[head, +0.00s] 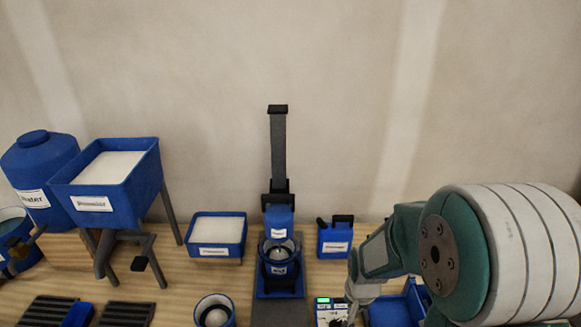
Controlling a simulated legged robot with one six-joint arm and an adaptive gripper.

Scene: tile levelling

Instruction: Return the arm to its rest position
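My arm fills the lower right of the head view, with a large white and teal joint close to the camera. It reaches left and down towards the table. My gripper (352,310) is at its low end, by the small device with a green display (329,312). The fingers are small and partly cut off by the bottom edge. I cannot tell whether they are open or shut, or whether they touch anything.
The wall behind is bare.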

